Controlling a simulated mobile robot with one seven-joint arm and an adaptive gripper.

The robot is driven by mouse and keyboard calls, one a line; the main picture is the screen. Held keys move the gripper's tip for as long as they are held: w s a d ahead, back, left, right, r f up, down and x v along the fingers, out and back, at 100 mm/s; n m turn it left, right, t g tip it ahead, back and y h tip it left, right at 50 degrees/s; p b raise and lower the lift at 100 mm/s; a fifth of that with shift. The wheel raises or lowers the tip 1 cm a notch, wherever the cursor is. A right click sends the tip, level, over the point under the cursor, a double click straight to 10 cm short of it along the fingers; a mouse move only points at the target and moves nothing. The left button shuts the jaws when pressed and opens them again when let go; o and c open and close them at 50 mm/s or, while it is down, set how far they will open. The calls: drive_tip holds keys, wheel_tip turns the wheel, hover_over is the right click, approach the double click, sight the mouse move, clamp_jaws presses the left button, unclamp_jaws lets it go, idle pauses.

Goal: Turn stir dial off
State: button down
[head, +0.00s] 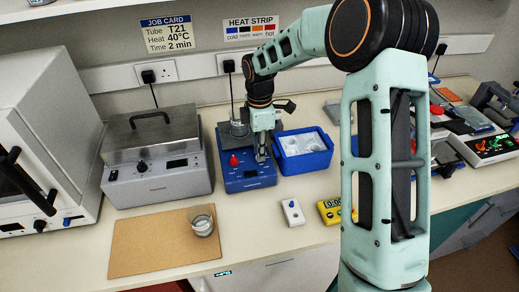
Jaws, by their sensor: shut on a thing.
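The blue stirrer (232,184) stands on the bench at mid-picture, with a small dark display on its front. A red dial (234,160) shows on the left of its sloped panel. My gripper (261,155) points down at the right of that panel. Its fingers are shut on what seems to be the stir dial, which they hide. I cannot tell the dial's setting. A glass vessel (239,129) stands on the stirrer's top, just behind and left of my gripper.
A blue tub (305,160) stands close right of my gripper. A grey lidded bath (158,188) is to the left. A beaker (202,224) stands on a brown board (150,247) in front. A white switch box (292,213) and yellow timer (329,212) lie at front right.

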drive_tip(key=shift+r, duration=0.1)
drive_tip(key=c, duration=1.8)
unclamp_jaws()
wheel_tip(320, 180, up, 12)
